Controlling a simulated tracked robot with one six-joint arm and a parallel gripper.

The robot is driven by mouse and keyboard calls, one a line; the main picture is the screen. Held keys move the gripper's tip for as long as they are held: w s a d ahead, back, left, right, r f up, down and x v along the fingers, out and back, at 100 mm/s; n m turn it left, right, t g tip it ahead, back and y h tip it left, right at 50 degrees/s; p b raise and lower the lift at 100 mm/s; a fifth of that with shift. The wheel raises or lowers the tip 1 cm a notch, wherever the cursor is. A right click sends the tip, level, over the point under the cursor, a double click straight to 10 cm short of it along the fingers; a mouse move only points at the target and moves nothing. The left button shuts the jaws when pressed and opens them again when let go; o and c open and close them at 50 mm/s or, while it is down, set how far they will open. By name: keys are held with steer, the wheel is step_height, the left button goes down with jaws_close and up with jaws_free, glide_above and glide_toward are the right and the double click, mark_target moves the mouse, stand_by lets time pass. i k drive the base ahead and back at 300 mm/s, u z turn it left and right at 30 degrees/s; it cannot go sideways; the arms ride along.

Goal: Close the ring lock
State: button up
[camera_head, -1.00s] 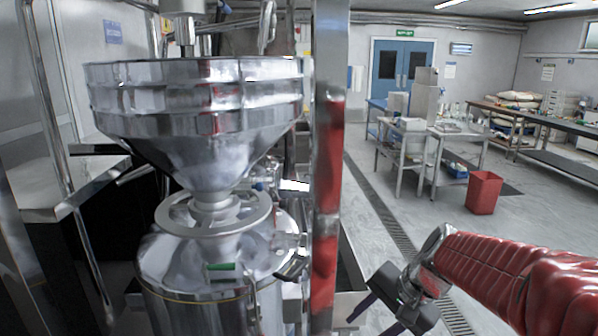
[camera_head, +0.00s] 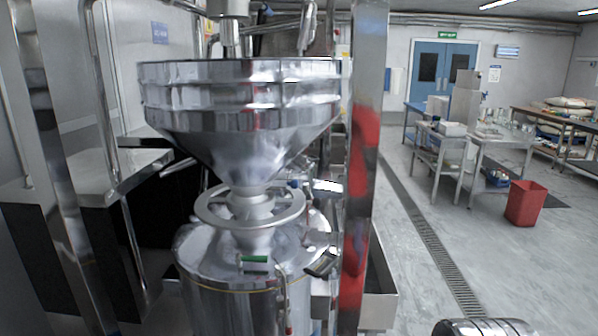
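The grinder is a large steel funnel hopper (camera_head: 245,115) above a round steel vessel (camera_head: 225,300). A pale metal ring (camera_head: 207,213) surrounds the neck (camera_head: 250,205) between them; I take it to be the ring lock. Whether it is open or closed I cannot tell. A green-topped small part (camera_head: 255,260) and a dark-ended latch or lever (camera_head: 321,263) sit on the vessel's lid. My gripper's fingers are out of view. Only a silver rounded part, likely of my arm, shows at the bottom right edge, apart from the grinder.
An upright steel post with red reflections (camera_head: 357,190) stands right of the hopper. A steel bench (camera_head: 110,175) and frame bars are at left. Open floor (camera_head: 440,225) with a drain grate lies right. A red bin (camera_head: 524,203) and steel tables (camera_head: 505,140) stand farther back.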

mark_target(263, 259)
steer(key=u, duration=0.05)
steer(key=k, duration=1.35)
steer(key=u, duration=0.65)
steer(key=i, duration=1.9)
steer(key=z, duration=0.45)
